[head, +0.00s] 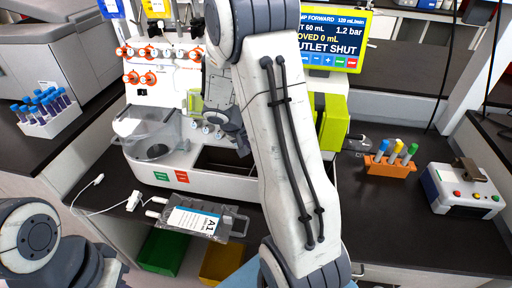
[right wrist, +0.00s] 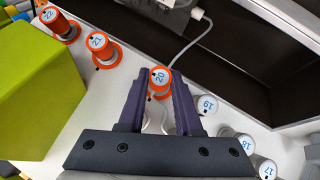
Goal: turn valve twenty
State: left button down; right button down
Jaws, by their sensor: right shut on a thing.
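Valve twenty (right wrist: 159,77), a white-capped knob with an orange rim marked 20, sits between the dark fingers of my right gripper (right wrist: 163,94) in the right wrist view. The gripper is shut on it, one finger on each side. A small black dot shows at the knob's near edge. In the head view my right arm crosses the middle and hides most of the valve row on the machine (head: 225,184). My left arm shows at the bottom left, but its gripper is out of frame.
Orange valves 21 (right wrist: 98,45) and 22 (right wrist: 55,22) stand to the left; white valves 19 (right wrist: 208,105), 18 (right wrist: 239,145) and 17 (right wrist: 265,167) to the right. The yellow-blue display (head: 334,38) reads "MOVED 0 mL" and "OUTLET SHUT". A labelled bag (head: 203,218) lies in front.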

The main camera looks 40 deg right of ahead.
jog(key=shift+a+f+n+g+h+b, duration=0.15)
jog(key=shift+f+n+g+h+b, duration=0.05)
jog(key=shift+n+h+b, duration=1.75)
jog(key=shift+a+f+n+g+h+b, duration=0.15)
jog(key=shift+f+n+g+h+b, duration=0.1)
jog(key=shift+n+h+b, duration=1.45)
jog(key=shift+a+f+n+g+h+b, duration=0.2)
jog(key=shift+n+h+b, duration=1.05)
jog(key=shift+n+b, duration=1.1)
jog(key=shift+b, duration=0.35)
jog(key=c, duration=0.6)
grip_release()
jog(key=shift+m, duration=0.3)
jog(key=a+r, duration=0.1)
jog(key=a, duration=0.9)
jog(key=shift+w+a+r, duration=0.15)
jog(key=shift+w+r, duration=0.05)
jog(key=shift+r, duration=0.1)
